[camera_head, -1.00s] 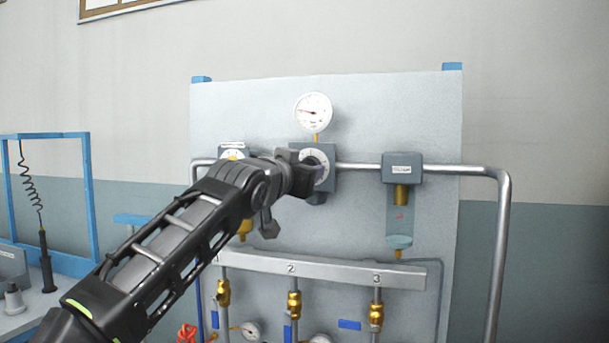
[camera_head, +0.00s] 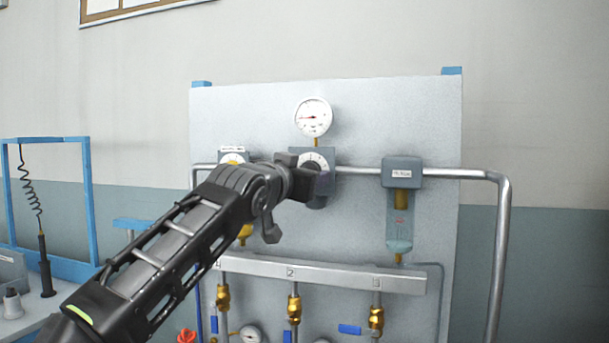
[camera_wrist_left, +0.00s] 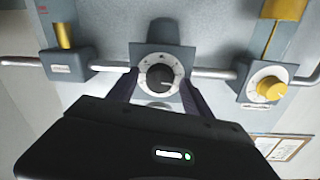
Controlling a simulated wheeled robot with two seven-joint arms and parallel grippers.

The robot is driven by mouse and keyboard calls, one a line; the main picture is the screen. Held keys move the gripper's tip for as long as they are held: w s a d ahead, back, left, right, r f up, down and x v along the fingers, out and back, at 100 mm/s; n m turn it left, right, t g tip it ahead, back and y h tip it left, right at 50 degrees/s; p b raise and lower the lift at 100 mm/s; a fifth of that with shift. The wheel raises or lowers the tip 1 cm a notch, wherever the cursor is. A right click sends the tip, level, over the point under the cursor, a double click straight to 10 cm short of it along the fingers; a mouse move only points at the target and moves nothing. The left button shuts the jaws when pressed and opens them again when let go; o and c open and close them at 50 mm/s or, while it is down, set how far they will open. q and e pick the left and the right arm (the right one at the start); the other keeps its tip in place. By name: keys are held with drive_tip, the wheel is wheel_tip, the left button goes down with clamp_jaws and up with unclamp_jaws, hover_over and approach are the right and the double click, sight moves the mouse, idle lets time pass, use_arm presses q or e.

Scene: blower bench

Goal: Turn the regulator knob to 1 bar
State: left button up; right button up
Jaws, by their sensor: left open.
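The regulator (camera_head: 326,155) is a grey block with a white dial, mounted mid-panel below a round white gauge (camera_head: 313,117). The gauge needle points left. In the left wrist view the regulator's black knob (camera_wrist_left: 159,78) sits at the centre of its dial, with a pale mark toward the right. My left gripper (camera_head: 312,178) is at the regulator and hides part of the dial in the head view. In the left wrist view my open left gripper (camera_wrist_left: 158,92) has one finger on each side of the knob; contact cannot be told. My right gripper is not in view.
A second unit with a yellow knob (camera_wrist_left: 270,88) stands beside the regulator, partly behind my arm in the head view. A grey filter unit (camera_head: 402,172) hangs to the right. A metal pipe (camera_head: 455,173) joins them. Below is a manifold (camera_head: 330,277) with brass valves.

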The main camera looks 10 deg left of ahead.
use_arm(q)
drive_tip(key=s+a+b, duration=0.1)
drive_tip(key=s+b, duration=0.2)
drive_tip(key=s, duration=0.4)
drive_tip(key=shift+s, duration=0.35)
drive_tip(key=shift+f, duration=0.1)
